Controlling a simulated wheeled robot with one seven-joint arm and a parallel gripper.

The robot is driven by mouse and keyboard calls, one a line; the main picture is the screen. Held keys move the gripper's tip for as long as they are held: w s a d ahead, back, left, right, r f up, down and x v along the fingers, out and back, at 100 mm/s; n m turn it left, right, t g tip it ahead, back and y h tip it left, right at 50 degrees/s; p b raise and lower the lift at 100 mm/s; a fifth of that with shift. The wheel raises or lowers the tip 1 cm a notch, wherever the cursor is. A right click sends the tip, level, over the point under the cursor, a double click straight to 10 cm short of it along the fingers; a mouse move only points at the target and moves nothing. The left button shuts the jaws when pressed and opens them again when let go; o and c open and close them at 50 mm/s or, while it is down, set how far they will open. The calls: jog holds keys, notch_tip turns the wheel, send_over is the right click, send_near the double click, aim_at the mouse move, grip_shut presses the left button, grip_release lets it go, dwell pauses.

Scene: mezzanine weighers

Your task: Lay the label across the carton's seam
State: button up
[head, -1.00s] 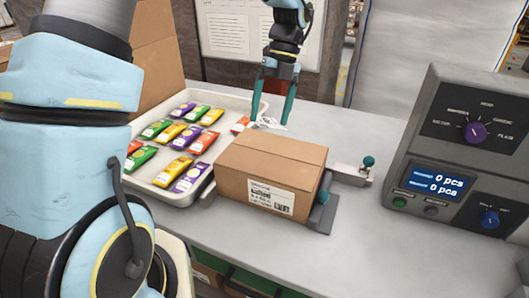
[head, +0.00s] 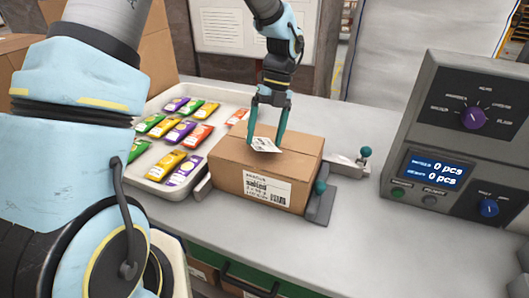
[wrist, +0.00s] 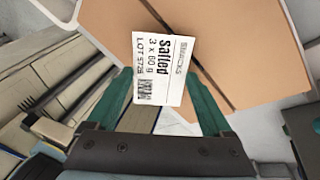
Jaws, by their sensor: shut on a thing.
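My gripper (head: 264,143) is shut on a white printed label (head: 263,146), which sits between its two green fingers. In the wrist view the label (wrist: 160,68) reads "Salted" and shows a small square code. The closed brown carton (head: 230,156) stands on the bench below. The label is over the carton's top, and I cannot tell whether it touches. In the wrist view the carton's seam (wrist: 222,97) is a dark line running diagonally, partly hidden behind the label's upper right part. The carton's front face carries another printed label (head: 267,188).
A white tray (head: 141,183) of colourful sachets lies left of the carton. A metal fixture with green knobs (head: 365,152) holds the carton's right side. A grey weigher console (head: 440,200) stands at the right. The bench (head: 345,215) is clear in front of it.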

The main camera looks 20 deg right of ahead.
jog(key=o, duration=1.1)
jog(key=shift+c, duration=0.2)
jog(key=shift+a, duration=0.1)
jog(key=shift+s+a+r+p, duration=0.45)
jog(key=shift+s+a, duration=0.25)
jog(key=shift+a, duration=0.3)
jog(key=shift+s+a+r+p, duration=0.45)
jog(key=shift+s+a, duration=0.25)
jog(key=shift+a, duration=0.3)
jog(key=shift+s+a+r+p, duration=0.35)
jog(key=shift+s+a+r, duration=0.25)
jog(key=shift+a, duration=0.4)
jog(key=shift+s, duration=0.1)
